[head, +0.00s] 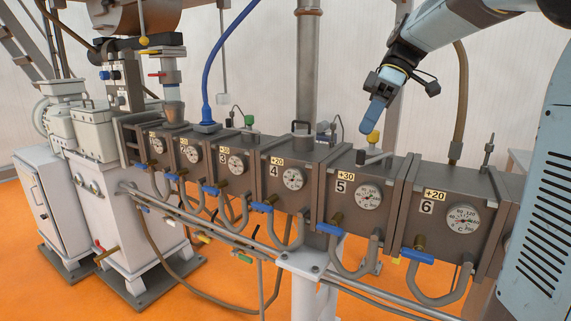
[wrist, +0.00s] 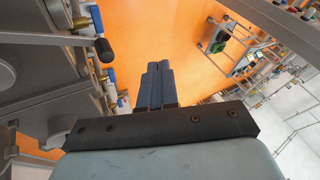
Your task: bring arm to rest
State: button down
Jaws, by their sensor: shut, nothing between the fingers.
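My gripper (head: 373,126) is raised in the upper right of the head view, in front of and above the row of numbered barrel blocks. Its blue fingers point down and are together with nothing between them. In the wrist view the closed fingers of my gripper (wrist: 158,68) point away over the orange floor (wrist: 165,25). My arm (head: 465,30) reaches in from the upper right. In the picture the fingertips overlap the wall just above block 5 (head: 350,165); I cannot tell the exact gap.
Block 6 (head: 434,235) and block 4 (head: 268,165) flank block 5, with dials, blue-handled valves and bent pipes in front. A vertical grey column (head: 308,70) stands behind. A blue hose (head: 208,75) rises at left. In the wrist view, a dark-knobbed lever (wrist: 104,49) is left of the fingers.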

jog(key=s+d+f+m+t+h, duration=0.2)
jog(key=s+f+m+t, duration=0.2)
jog(key=s, duration=0.5)
jog(key=s+d+f+m+t+h, duration=0.3)
jog(key=s+f+m+t, duration=0.2)
jog(key=s+f+m, duration=0.3)
jog(key=shift+s+d+f+m+h, duration=0.35)
jog(key=shift+s+m, duration=0.4)
jog(key=shift+m, duration=0.45)
